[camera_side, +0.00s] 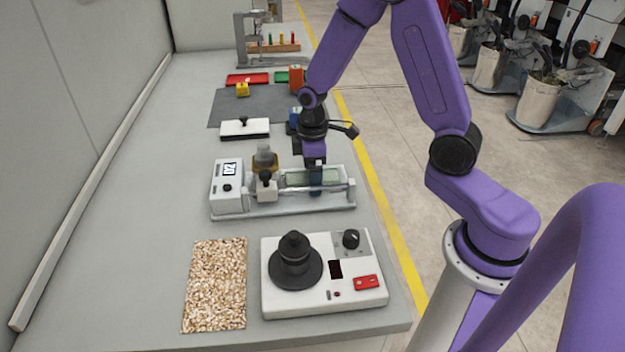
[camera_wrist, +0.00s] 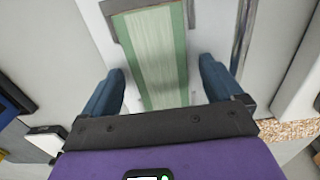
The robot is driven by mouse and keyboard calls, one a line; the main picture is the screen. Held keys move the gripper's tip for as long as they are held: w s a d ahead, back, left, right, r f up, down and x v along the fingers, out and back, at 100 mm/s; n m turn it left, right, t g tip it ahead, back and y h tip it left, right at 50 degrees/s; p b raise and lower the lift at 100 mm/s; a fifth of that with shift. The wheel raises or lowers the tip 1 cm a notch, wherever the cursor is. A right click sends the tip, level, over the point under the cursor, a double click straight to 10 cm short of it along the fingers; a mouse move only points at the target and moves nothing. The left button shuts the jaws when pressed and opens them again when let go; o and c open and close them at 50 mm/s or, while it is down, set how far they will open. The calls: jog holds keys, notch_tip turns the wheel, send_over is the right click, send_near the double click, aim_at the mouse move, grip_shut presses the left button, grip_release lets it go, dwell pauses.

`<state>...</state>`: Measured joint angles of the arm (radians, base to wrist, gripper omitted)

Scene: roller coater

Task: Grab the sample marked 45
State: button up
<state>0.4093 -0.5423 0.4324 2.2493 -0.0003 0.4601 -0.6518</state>
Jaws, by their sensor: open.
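A pale, wood-grained strip with green borders lies flat on the roller coater (camera_side: 238,211); its green surface shows in the side view (camera_side: 298,178). In the wrist view the strip (camera_wrist: 158,40) runs away from my gripper, between the fingers. My gripper (camera_side: 316,186) is over the right part of the coater. In the wrist view its two blue fingers (camera_wrist: 163,70) are open, one on each side of the strip, with nothing gripped. No number 45 can be read on the strip. Whether the fingers touch it I cannot tell.
A metal bar (camera_side: 318,188) runs along the coater's front. A white device with a black knob (camera_side: 294,258) and a speckled panel (camera_side: 216,285) stand nearer. A black-and-white block (camera_side: 245,129), a grey mat (camera_side: 225,108) and coloured blocks lie farther back. The table's left side is clear.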

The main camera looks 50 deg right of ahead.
jog(key=c, duration=1.2)
jog(key=shift+r, duration=0.4)
jog(key=r, duration=0.3)
jog(key=shift+s, duration=0.25)
jog(key=s+r, duration=0.3)
jog(key=s, duration=0.1)
jog(key=s+r, duration=0.3)
jog(key=s, duration=0.2)
jog(key=s+r, duration=0.3)
jog(key=s, duration=0.1)
jog(key=shift+s+a+r, duration=0.1)
jog(key=shift+s+a, duration=0.15)
